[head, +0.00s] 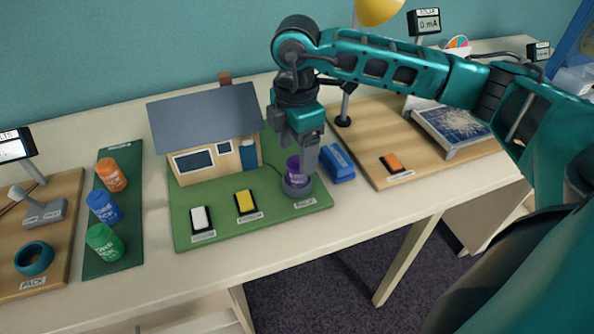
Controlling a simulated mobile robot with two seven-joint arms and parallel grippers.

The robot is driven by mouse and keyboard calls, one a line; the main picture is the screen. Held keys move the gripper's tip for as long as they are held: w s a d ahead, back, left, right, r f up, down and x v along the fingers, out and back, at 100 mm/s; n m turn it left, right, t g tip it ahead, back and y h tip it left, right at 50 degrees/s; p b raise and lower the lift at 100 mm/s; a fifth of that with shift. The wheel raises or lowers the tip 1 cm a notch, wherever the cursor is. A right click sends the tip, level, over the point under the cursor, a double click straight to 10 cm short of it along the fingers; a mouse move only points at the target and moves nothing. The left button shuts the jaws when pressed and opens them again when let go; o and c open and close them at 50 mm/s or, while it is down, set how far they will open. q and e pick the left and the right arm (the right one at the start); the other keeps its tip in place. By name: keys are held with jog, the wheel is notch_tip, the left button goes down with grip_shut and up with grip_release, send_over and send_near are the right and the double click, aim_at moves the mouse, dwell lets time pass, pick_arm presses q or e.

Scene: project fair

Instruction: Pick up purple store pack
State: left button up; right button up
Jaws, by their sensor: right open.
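The purple store pack (293,170) stands upright in a grey round holder (296,187) at the right front corner of the green house board (225,232). My right gripper (302,165) points down over the pack, its fingers at the pack's height. The gripper is open, and one finger partly covers the pack's right side. I cannot tell whether the fingers touch it. My left gripper is out of view.
A blue block (338,163) lies close to the right of the gripper. The model house (208,135) stands just left. A solar panel (452,128) is on the wooden board at right.

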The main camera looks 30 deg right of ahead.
aim_at(296, 159)
notch_tip(296, 159, down, 5)
dwell(0.3)
jog(key=shift+c, duration=0.4)
jog(key=shift+w, duration=0.1)
jog(key=c, duration=1.1)
